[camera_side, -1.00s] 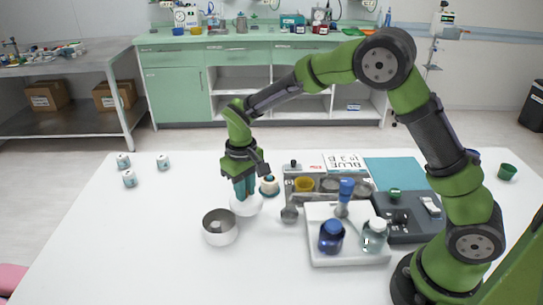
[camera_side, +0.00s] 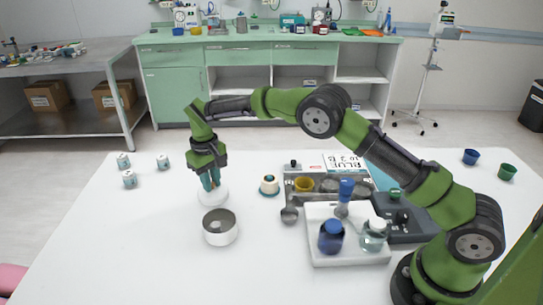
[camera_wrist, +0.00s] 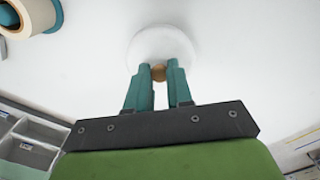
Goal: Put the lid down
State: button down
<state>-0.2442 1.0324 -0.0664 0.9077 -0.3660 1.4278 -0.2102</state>
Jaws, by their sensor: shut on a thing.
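A round white lid (camera_side: 213,196) with a small brown knob is at the table top, just behind a metal pot (camera_side: 220,228). My gripper (camera_side: 210,186) points down and its teal fingers are shut on the lid's knob. In the wrist view the lid (camera_wrist: 160,40) lies beyond the fingertips (camera_wrist: 159,73), with the knob between them. The lid looks level and at or very near the white table; I cannot tell whether it touches. The pot stands upright and open, with something pale inside.
A teal and cream roll (camera_side: 269,184) stands right of the lid. A metal tray (camera_side: 300,198) and a white tray (camera_side: 322,255) with a blue jar (camera_side: 331,237) are farther right. Several small jars (camera_side: 130,179) stand at the left. The table around the lid is mostly clear.

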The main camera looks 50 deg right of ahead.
jog(key=shift+f, duration=1.05)
jog(key=c, duration=1)
grip_release()
jog(key=shift+f, duration=0.2)
jog(key=shift+r, duration=0.1)
